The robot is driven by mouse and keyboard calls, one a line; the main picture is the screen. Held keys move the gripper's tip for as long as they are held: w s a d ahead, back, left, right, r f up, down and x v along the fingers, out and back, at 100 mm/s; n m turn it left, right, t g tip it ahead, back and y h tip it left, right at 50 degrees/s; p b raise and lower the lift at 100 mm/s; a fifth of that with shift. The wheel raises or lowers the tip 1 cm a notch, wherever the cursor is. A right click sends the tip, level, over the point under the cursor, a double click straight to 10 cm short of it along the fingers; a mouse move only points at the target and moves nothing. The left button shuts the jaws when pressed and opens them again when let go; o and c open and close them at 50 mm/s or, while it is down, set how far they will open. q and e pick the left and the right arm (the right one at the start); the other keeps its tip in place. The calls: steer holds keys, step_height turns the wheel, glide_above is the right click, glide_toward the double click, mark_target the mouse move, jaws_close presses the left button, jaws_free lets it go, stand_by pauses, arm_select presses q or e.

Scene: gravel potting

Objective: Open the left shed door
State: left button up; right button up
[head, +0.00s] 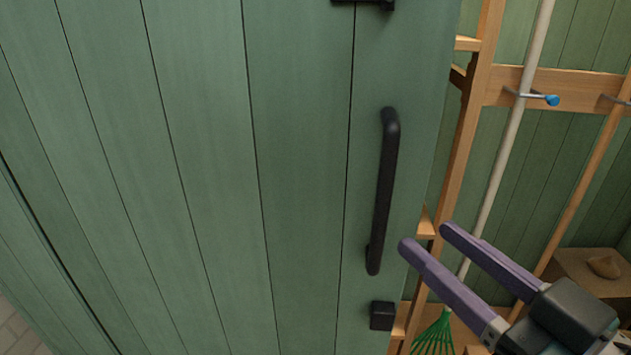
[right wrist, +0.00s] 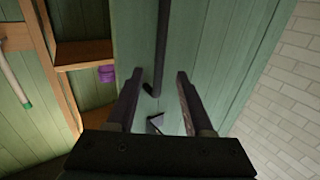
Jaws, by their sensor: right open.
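The left shed door (head: 215,170) is green planking and fills the left and middle of the head view. Its long black bar handle (head: 384,190) stands upright near the door's right edge. My right gripper (head: 426,237) is open and empty, with its purple fingers pointing toward the handle from the lower right. In the right wrist view, the handle (right wrist: 161,45) runs down the door (right wrist: 190,40) to a lower end that shows between the open fingertips (right wrist: 156,76). I cannot tell whether they touch. My left gripper is not in view.
Past the door's right edge the shed interior shows wooden framing (head: 575,85), a pale pole (head: 510,135), a green rake head (head: 436,335) and a box (head: 590,272). A small black block (head: 382,315) sits below the handle. The right wrist view shows a pale brick wall (right wrist: 295,95).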

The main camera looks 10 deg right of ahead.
mark_target(388, 203)
steer(key=x, duration=0.9)
steer(key=shift+w, duration=0.1)
jaws_close()
stand_by(1.2)
